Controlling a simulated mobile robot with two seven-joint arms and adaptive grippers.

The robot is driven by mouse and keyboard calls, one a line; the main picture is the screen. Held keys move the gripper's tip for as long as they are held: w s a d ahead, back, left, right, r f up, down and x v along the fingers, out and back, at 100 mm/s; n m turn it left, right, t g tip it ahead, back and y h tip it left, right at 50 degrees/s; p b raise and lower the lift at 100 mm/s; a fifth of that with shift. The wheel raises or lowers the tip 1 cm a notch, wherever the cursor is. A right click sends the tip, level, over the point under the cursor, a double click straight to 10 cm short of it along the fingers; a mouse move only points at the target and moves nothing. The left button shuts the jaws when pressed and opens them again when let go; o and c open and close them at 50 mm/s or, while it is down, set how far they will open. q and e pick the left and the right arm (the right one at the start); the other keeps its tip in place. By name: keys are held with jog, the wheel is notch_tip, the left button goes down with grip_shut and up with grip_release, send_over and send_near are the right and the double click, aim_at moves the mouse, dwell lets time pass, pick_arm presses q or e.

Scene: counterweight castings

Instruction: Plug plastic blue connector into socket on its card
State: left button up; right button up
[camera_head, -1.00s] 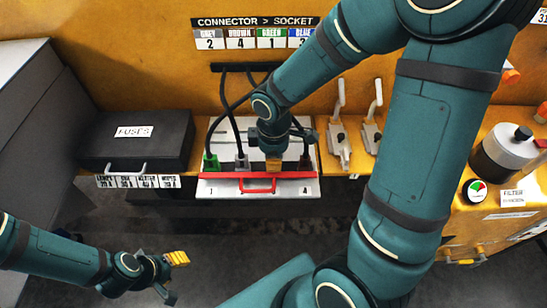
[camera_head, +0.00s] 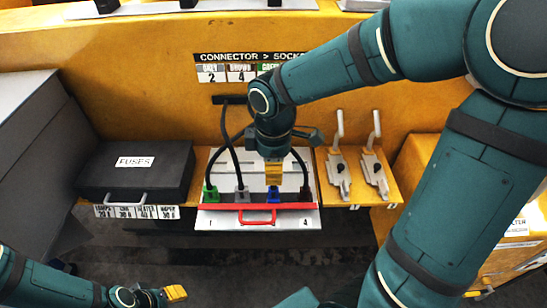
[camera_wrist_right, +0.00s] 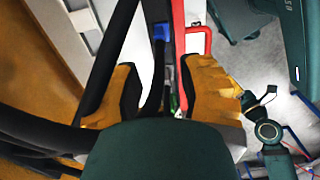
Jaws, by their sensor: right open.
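The blue connector (camera_head: 273,196) stands in the row of plugs behind the red bar, third from the left. I cannot tell whether it is fully seated. It also shows as a blue patch in the wrist view (camera_wrist_right: 158,32). My right gripper (camera_head: 273,182) points down just above it, fingers open; in the wrist view a black cable passes between the orange fingers (camera_wrist_right: 162,90). The connector-to-socket card (camera_head: 250,68) is on the wall, its right end hidden by my arm. My left gripper (camera_head: 175,293) is low at the left, away from the panel; its opening is unclear.
Green (camera_head: 210,193), grey (camera_head: 242,195) and dark (camera_head: 305,194) plugs with black cables stand beside the blue one. A red handle (camera_head: 258,219) is in front. A black fuse case (camera_head: 138,170) is at left; two grey levers (camera_head: 340,178) (camera_head: 375,172) are at right.

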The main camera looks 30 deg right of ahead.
jog(key=shift+r, duration=1.5)
pick_arm(q)
jog(key=shift+w, duration=0.15)
